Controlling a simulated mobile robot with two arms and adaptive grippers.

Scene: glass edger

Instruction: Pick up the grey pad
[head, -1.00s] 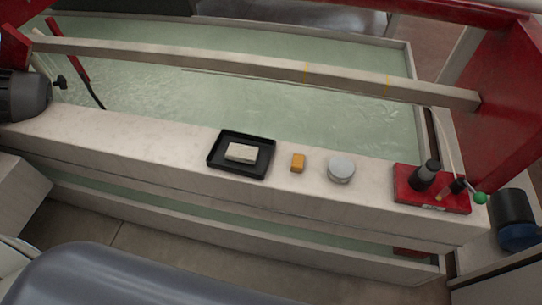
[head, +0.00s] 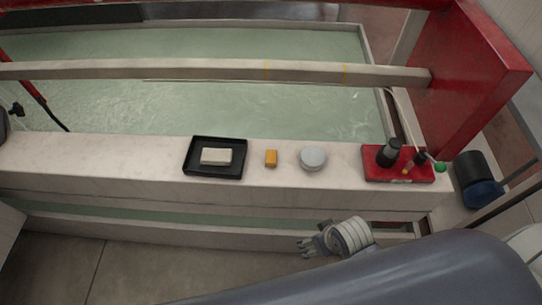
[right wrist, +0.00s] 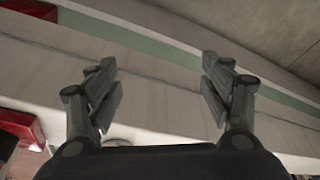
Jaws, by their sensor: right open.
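My right gripper (head: 303,246) is below and in front of the ledge, apart from the pad. In the right wrist view my right gripper (right wrist: 160,72) has its fingers spread with nothing between them. The pad does not show there. My left gripper is not in view.
The red tray (head: 372,176) with dark tools stands right. Behind the ledge are water and a long beam (head: 200,70). The ledge's left part is clear.

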